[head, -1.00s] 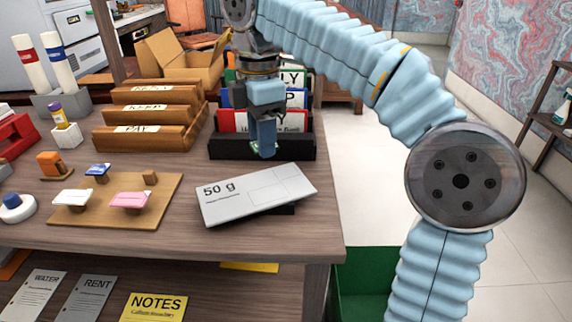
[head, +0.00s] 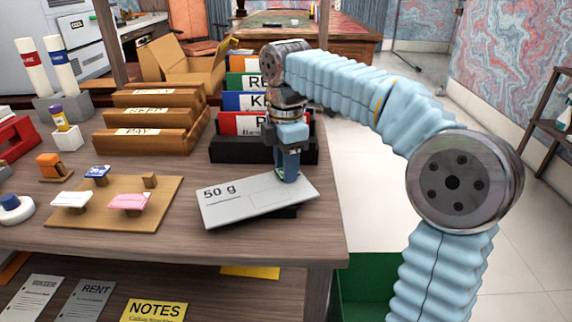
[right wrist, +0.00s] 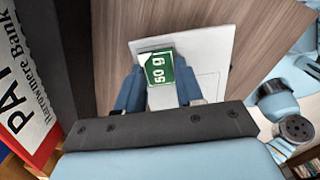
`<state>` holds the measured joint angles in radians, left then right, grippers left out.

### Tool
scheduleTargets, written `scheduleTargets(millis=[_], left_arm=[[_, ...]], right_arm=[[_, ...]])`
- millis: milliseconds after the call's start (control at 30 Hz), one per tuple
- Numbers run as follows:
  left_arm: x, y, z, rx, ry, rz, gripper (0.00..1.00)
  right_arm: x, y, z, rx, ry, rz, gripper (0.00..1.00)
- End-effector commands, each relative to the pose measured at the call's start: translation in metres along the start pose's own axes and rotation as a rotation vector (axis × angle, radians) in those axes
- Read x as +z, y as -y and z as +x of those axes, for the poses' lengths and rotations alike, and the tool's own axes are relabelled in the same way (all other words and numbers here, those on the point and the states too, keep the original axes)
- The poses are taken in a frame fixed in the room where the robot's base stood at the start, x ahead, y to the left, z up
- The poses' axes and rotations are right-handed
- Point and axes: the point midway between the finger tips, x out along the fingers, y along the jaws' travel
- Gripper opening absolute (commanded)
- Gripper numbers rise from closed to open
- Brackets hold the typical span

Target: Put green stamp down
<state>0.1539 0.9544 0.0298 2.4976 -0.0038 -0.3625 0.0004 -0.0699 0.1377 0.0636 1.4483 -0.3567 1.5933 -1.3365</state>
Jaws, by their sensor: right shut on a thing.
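My right gripper (head: 289,172) is shut on the green stamp, pointing down at the upper right part of a white envelope-like piece marked "50 g" (head: 240,205). In the right wrist view the green stamp (right wrist: 160,70) sits between the blue fingertips, its green face with white lettering in sight. The white piece (right wrist: 205,45) lies behind it in that view. Whether the stamp touches the white piece I cannot tell. In the head view the fingers hide most of the stamp. My left gripper is not in view.
A black holder (head: 235,150) with red, blue and green folders stands just behind the gripper. Wooden letter trays (head: 150,140) are at left. A wooden board (head: 100,215) with small stamps lies front left. The desk's right edge is close to the white piece.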

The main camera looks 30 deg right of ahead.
Motion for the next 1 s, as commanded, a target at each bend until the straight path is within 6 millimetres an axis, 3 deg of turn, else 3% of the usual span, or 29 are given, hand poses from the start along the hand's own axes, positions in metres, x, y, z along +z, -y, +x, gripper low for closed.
scheduleTargets(millis=[533, 567, 700, 1000], left_arm=[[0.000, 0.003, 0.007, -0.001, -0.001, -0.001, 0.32], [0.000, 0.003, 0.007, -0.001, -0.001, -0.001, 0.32], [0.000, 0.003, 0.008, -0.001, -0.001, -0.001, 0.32], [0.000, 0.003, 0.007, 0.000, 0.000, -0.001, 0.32]], right_arm=[[0.000, 0.001, 0.020, -0.017, 0.001, 0.002, 0.12], [0.000, 0.001, 0.020, -0.018, 0.001, 0.002, 0.39], [0.001, 0.001, 0.021, -0.019, 0.001, 0.004, 0.60], [0.002, 0.001, 0.018, -0.023, 0.002, 0.006, 0.62]])
